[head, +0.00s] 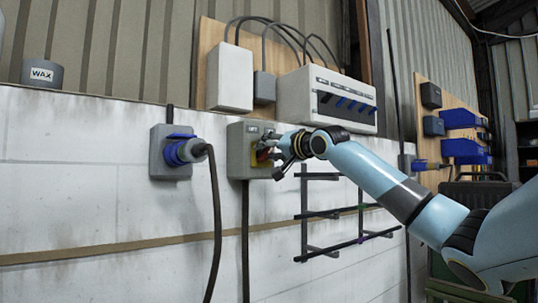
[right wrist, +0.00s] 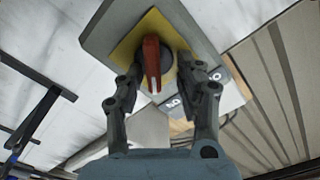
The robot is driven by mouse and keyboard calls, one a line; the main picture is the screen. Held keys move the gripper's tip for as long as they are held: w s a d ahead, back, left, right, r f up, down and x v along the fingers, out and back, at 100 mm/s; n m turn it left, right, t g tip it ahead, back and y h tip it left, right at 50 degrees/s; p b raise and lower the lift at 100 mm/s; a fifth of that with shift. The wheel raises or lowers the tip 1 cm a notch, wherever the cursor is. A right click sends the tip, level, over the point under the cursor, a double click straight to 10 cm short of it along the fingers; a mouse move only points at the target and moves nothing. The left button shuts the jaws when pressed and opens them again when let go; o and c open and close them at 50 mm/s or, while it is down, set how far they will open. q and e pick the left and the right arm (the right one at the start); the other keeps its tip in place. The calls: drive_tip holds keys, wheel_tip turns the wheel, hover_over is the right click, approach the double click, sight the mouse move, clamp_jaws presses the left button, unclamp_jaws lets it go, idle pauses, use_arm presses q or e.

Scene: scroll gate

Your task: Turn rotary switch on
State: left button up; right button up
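The rotary switch is a grey box on the white wall, left of centre in the head view (head: 238,150). Its red handle (right wrist: 151,62) sits on a yellow plate (right wrist: 127,50) in the right wrist view. My right gripper (head: 274,157) is at the front of the box and partly hides the handle in the head view. In the right wrist view its fingers (right wrist: 160,68) stand apart, one on each side of the red handle, with gaps visible. Whether the fingertips touch the yellow plate I cannot tell. My left gripper is not in view.
A grey socket with a blue plug (head: 183,152) and hanging cable is left of the switch. A breaker panel (head: 327,98) is above right. A black rack (head: 335,212) hangs below right. Blue bins (head: 463,118) are farther right.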

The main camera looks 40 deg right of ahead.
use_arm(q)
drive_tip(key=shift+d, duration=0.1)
use_arm(e)
wheel_tip(320, 180, up, 9)
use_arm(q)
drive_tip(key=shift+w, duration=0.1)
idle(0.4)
